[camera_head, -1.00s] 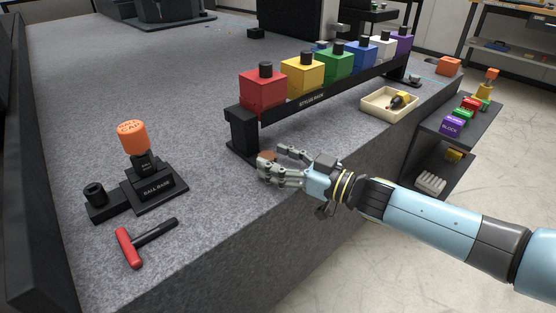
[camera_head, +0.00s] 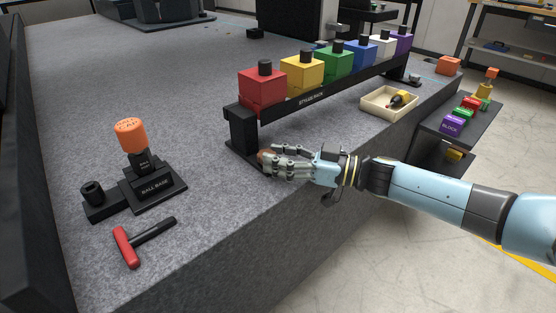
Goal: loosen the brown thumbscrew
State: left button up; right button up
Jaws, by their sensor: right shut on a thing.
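The brown thumbscrew (camera_head: 264,155) shows as a small brown patch at the foot of the stylus rack's (camera_head: 240,133) near post, low over the granite. My right gripper (camera_head: 268,163) reaches in from the right and is shut on the thumbscrew. Its fingers hide most of the thumbscrew, so I cannot see its thread or how far it stands out. My left gripper is not in view.
Several coloured blocks, the nearest red (camera_head: 262,92), stand along the rack's bar. A ball base (camera_head: 155,190) with an orange cap (camera_head: 130,132) and a red-handled tool (camera_head: 126,247) lie left. A cream tray (camera_head: 389,104) is at right. Granite in front is clear.

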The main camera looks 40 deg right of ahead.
jog(key=o, duration=1.1)
jog(key=shift+o, duration=0.2)
jog(key=shift+s+d, duration=0.1)
jog(key=v, duration=1.1)
jog(key=shift+s+d, duration=0.25)
jog(key=shift+s, duration=0.05)
